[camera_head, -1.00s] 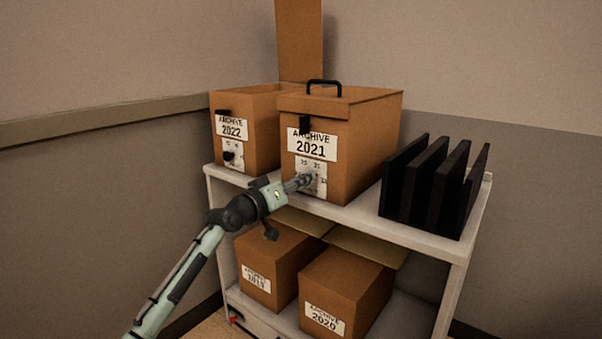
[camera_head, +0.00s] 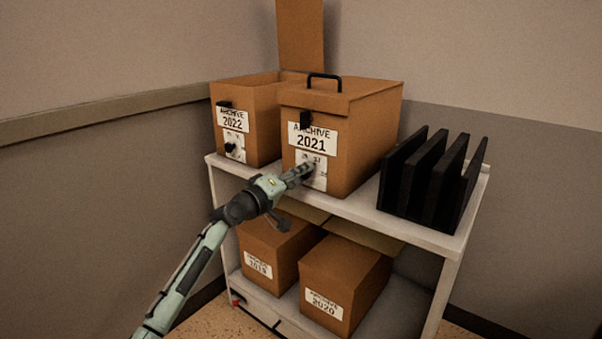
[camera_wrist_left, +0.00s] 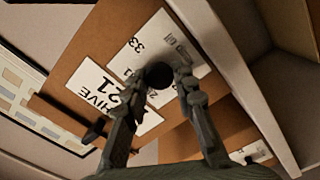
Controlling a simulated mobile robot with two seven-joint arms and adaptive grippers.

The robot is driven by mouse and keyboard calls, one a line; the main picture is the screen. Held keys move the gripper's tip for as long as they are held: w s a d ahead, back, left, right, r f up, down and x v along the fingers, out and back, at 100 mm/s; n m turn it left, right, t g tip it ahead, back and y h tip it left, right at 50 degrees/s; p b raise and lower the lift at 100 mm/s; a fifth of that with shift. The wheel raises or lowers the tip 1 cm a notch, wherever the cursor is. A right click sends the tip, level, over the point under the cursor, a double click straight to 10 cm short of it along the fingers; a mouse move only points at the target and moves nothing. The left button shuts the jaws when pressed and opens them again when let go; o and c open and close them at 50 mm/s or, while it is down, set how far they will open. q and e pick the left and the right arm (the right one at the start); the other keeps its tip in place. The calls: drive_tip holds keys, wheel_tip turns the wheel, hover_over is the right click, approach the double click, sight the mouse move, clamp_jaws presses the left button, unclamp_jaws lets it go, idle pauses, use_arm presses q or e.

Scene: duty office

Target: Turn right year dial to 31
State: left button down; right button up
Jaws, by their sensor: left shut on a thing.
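The box labelled ARCHIVE 2021 (camera_head: 365,140) stands on the upper shelf, with a white dial plate (camera_head: 319,184) below its label. My left gripper (camera_head: 309,169) reaches this plate from the lower left and hides most of the dial in the head view. In the left wrist view its fingers (camera_wrist_left: 157,82) are shut around a dark round knob (camera_wrist_left: 158,74) in front of the plate. The number 33 (camera_wrist_left: 136,43) shows on the plate near the knob. I cannot tell which number the dial points to. My right gripper is not in view.
An open ARCHIVE 2022 box (camera_head: 263,125) with its own dark knob (camera_head: 230,147) stands just left. Black upright holders (camera_head: 425,175) stand at right on the shelf (camera_head: 410,225). Two more boxes, one labelled 2020 (camera_head: 345,285), sit on the lower shelf.

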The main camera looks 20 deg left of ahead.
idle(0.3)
use_arm(q)
drive_tip(key=c, duration=1.3)
unclamp_jaws()
drive_tip(key=shift+o, duration=0.2)
drive_tip(key=v, duration=1.2)
